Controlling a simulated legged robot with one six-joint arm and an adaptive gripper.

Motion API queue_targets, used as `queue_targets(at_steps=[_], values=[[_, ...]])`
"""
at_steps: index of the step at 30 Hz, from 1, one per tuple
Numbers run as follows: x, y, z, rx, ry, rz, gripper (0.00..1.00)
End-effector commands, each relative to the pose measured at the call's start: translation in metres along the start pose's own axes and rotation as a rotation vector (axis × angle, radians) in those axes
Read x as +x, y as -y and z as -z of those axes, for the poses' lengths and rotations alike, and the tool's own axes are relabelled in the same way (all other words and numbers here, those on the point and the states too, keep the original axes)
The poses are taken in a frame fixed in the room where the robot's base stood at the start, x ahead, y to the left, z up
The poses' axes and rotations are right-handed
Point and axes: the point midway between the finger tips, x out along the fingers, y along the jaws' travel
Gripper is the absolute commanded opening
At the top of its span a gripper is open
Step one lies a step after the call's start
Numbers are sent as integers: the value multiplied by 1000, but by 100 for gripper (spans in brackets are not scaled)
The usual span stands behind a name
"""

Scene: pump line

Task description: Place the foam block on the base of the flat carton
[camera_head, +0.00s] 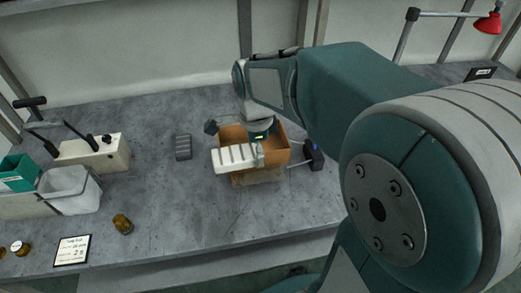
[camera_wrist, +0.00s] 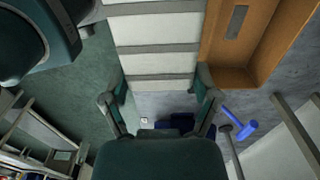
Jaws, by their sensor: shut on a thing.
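A long white block with grey cross stripes, which I take to be the foam block (camera_head: 234,158), is in my gripper (camera_head: 260,150). In the wrist view the striped block (camera_wrist: 155,38) lies between my two fingers (camera_wrist: 160,88), which close on its sides near one end. An orange-brown open carton (camera_head: 281,154) stands behind and to the right of the block in the head view. The block overlaps its front left in that picture. In the wrist view the carton's wall and floor (camera_wrist: 238,50) show right of the block. Part of the carton is hidden behind my gripper.
A dark ridged block (camera_head: 183,147) lies left of the carton. A black and blue tool (camera_head: 313,155) is at its right; a blue-headed item (camera_wrist: 240,122) shows in the wrist view. A white bin (camera_head: 70,190), an amber jar (camera_head: 122,224) and a sign (camera_head: 72,250) are at left.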

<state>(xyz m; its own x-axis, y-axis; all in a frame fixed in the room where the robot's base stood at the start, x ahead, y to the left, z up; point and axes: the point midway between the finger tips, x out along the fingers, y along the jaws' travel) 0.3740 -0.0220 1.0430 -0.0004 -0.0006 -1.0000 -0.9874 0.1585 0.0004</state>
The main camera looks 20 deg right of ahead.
Motion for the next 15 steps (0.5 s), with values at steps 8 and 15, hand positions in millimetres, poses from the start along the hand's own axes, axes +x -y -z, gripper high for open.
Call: queue_targets(at_steps=[8, 15], values=[[5, 14, 3, 41, -1, -3, 49], [27, 58, 25, 40, 0, -4, 49]])
